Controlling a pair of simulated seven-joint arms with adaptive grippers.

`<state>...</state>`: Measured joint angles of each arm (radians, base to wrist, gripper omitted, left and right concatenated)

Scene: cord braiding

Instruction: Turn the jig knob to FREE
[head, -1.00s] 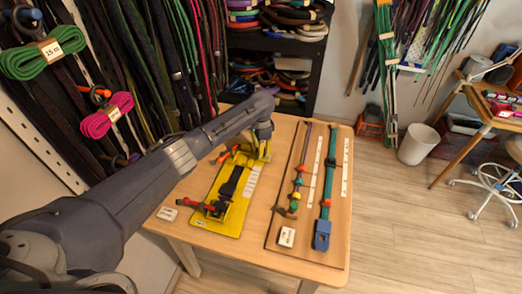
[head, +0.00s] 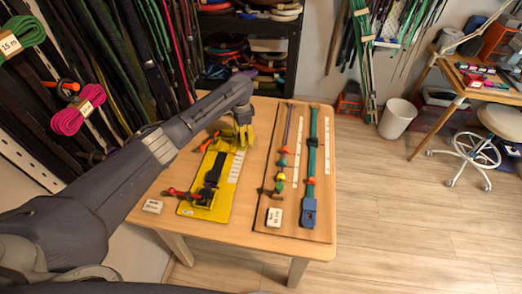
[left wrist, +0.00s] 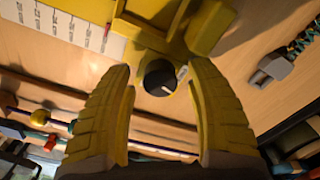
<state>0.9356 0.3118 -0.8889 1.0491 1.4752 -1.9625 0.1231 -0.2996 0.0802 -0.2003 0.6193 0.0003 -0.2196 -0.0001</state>
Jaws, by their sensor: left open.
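The yellow jig (head: 218,209) lies on the table with a black strap along its middle. Its round black knob (left wrist: 160,79) shows in the left wrist view on a yellow mount, with a white pointer line toward its lower right. A small white label sits beside the knob; I cannot read it. My left gripper (left wrist: 160,68) is open, its two yellow fingers on either side of the knob, apart from it as far as I can see. In the head view my left gripper (head: 243,134) is over the jig's far end, hiding the knob. My right gripper is not in view.
A brown board (head: 258,235) with a beaded cord and a teal strap (head: 311,140) lies right of the jig. A rack of hanging cords is at the left, and a dark shelf stands behind the table.

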